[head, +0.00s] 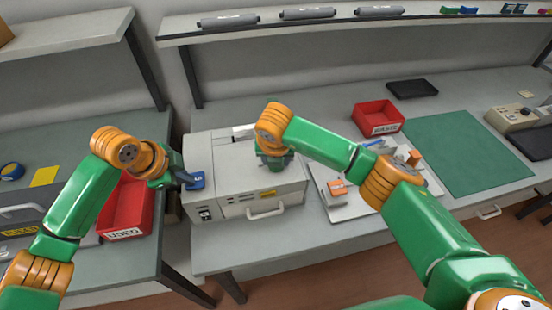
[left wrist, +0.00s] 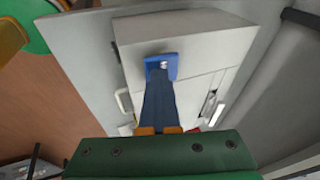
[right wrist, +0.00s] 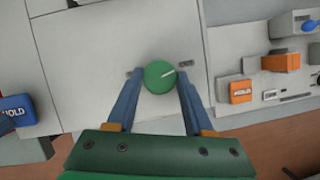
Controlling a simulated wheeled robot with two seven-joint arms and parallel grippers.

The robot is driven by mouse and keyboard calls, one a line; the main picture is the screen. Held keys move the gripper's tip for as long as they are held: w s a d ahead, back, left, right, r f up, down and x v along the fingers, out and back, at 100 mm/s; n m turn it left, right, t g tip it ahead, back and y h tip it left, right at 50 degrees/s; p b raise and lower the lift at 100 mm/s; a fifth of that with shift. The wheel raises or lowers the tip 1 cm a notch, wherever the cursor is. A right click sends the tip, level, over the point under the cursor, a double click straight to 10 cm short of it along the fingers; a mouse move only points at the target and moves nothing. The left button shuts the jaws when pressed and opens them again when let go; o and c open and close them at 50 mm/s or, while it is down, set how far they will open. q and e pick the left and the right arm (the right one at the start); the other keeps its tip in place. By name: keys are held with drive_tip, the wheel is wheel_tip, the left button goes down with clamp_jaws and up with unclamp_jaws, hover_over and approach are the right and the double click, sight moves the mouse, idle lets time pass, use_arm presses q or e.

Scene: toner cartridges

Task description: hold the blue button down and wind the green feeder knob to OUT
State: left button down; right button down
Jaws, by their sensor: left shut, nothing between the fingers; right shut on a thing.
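The blue button (head: 196,181) marked HOLD sits at the left end of the grey printer-like machine (head: 235,208). It also shows in the left wrist view (left wrist: 150,66) and the right wrist view (right wrist: 15,112). My left gripper (head: 187,180) is shut and empty, its fingertips against the button's face; I cannot tell how far it is pressed. The green knob (right wrist: 160,77) is on the machine's top, between the fingers of my right gripper (right wrist: 161,82), which is shut on it. Its white line points right and slightly up, toward a small unreadable label (right wrist: 187,63). The head view hides the knob behind my right arm.
A red bin (head: 123,233) stands left of the machine, another (head: 377,117) behind right. A white board with an orange HOLD button (right wrist: 241,92) lies right of the machine. A green mat (head: 465,150) is clear. Grey cartridges (head: 307,13) lie on the shelf.

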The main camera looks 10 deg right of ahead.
drive_tip(key=shift+c, duration=1.4)
unclamp_jaws()
drive_tip(key=v, duration=1.2)
drive_tip(key=shift+r, duration=0.1)
use_arm(q)
wheel_tip(320, 180, up, 5)
drive_tip(key=p, duration=0.6)
drive_tip(key=shift+w+r, duration=0.1)
drive_tip(key=shift+r+p, duration=0.55)
drive_tip(key=shift+r, duration=0.25)
wheel_tip(320, 180, up, 2)
drive_tip(key=shift+r, duration=0.1)
use_arm(e)
wheel_tip(320, 180, up, 7)
drive_tip(key=shift+f, duration=0.25)
